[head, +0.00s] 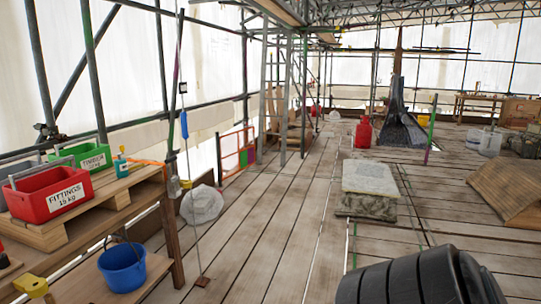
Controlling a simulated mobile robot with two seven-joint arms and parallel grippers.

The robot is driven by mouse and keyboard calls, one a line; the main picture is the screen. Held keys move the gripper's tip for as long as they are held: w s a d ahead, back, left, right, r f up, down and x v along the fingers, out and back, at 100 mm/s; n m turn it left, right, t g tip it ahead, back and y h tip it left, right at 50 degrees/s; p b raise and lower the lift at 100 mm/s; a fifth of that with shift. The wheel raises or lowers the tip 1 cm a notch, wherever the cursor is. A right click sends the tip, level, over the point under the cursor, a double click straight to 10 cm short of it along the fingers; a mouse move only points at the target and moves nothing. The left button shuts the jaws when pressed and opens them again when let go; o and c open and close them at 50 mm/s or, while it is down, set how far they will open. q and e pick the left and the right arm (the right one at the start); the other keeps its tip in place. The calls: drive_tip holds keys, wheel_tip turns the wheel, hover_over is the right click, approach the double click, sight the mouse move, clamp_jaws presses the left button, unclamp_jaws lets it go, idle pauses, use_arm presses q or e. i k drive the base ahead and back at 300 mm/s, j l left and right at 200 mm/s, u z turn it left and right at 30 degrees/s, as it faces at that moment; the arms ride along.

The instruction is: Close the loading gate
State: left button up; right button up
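An orange-red framed gate (236,151) stands at the left edge of the deck, beyond the pallet bench and some way ahead of me. It is small in the head view, with pink and green items showing by its lower part. A bright gap in the edge sheeting shows just left of it. I cannot tell clearly whether the gate is open or shut, and its latch is too small to make out. Neither of my grippers is in view.
A red fittings crate (62,190) sits on a pallet at left, above a blue bucket (122,267). A rope line (190,210) hangs nearby, beside a white sack (202,205). A stone block (369,188) stands right of centre. The planks between are clear.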

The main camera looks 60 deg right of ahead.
sight(243, 156)
drive_tip(key=z, duration=1.85)
drive_tip(key=i+z, duration=0.2)
drive_tip(key=i, duration=7.8)
